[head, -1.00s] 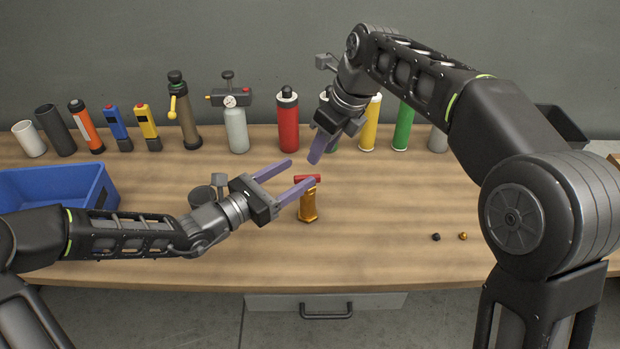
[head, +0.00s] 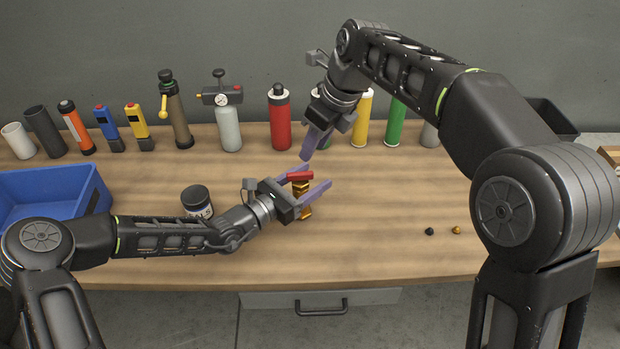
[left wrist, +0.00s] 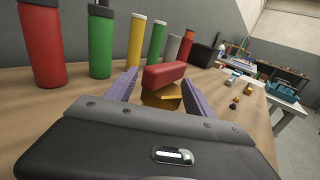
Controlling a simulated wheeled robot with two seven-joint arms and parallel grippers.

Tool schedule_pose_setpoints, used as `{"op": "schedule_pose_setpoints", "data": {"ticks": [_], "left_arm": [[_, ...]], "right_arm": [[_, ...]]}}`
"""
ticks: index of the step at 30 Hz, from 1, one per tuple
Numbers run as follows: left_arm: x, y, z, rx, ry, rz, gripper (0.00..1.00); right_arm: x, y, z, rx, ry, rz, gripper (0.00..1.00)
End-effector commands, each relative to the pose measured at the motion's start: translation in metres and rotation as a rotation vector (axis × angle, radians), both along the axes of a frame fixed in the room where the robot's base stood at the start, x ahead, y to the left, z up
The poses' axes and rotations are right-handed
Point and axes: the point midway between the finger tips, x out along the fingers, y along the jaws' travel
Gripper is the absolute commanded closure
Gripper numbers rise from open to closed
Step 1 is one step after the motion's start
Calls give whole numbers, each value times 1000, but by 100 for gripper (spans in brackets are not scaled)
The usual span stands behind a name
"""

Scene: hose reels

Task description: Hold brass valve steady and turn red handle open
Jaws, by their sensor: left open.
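The brass valve (head: 301,190) stands on the wooden bench, with its red handle (head: 300,176) lying across the top. My left gripper (head: 311,177) is open, with its purple fingers on either side of the valve. The left wrist view shows the brass body (left wrist: 163,98) and red handle (left wrist: 165,75) between the two fingers; I cannot tell whether either finger touches. The gripper hides part of the valve body in the head view. My right gripper (head: 309,152) hangs just above and behind the handle, pointing down, apart from it; its finger gap is unclear.
A blue bin (head: 62,205) stands at the left and a dark-lidded jar (head: 197,201) just behind my left arm. Several bottles and canisters, such as a red one (head: 280,122), line the back. A black ball (head: 429,231) and a brass ball (head: 456,230) lie at right.

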Motion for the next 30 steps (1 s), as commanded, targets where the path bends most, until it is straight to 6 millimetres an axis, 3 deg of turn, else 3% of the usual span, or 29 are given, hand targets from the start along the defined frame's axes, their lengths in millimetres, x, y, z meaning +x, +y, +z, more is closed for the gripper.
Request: {"op": "schedule_pose_setpoints", "data": {"ticks": [6, 27, 30], "left_arm": [[0, 0, 0, 0, 0, 0, 40], [0, 0, 0, 0, 0, 0, 97], [0, 0, 0, 1, -1, 0, 100]], "right_arm": [[0, 0, 0, 0, 0, 0, 64], [0, 0, 0, 0, 0, 0, 64], [0, 0, 0, 0, 0, 0, 64]]}}
